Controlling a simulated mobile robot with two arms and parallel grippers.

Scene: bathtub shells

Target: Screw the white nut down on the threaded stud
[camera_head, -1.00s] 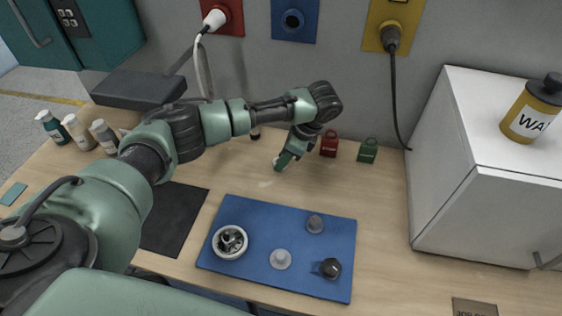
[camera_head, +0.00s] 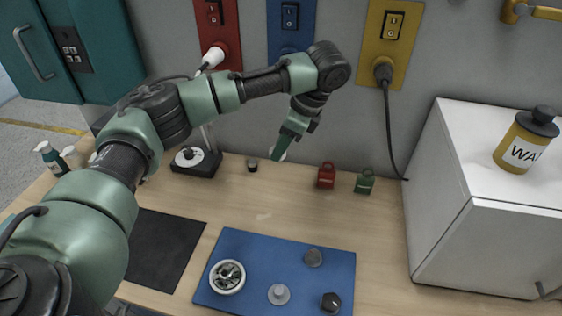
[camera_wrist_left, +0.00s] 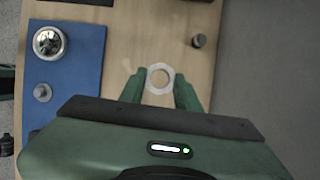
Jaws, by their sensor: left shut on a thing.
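My left gripper (camera_head: 279,152) is shut on the white nut (camera_wrist_left: 160,78), a pale ring between the two green fingertips in the left wrist view. In the head view a small white edge of the nut shows at the fingertips, above the back of the table. A short dark cylinder (camera_head: 252,165), which looks like the threaded stud, stands upright on the table left of the gripper; it also shows in the left wrist view (camera_wrist_left: 198,41). The nut is apart from it. Thread detail is too small to see. My right gripper is not in view.
A blue mat (camera_head: 235,242) in front holds a white round cup (camera_head: 227,277) and several knobs. A red padlock (camera_head: 326,175) and a green one (camera_head: 364,181) stand to the right. A black-based stand (camera_head: 196,161) is at left. A white cabinet (camera_head: 440,190) bounds the right.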

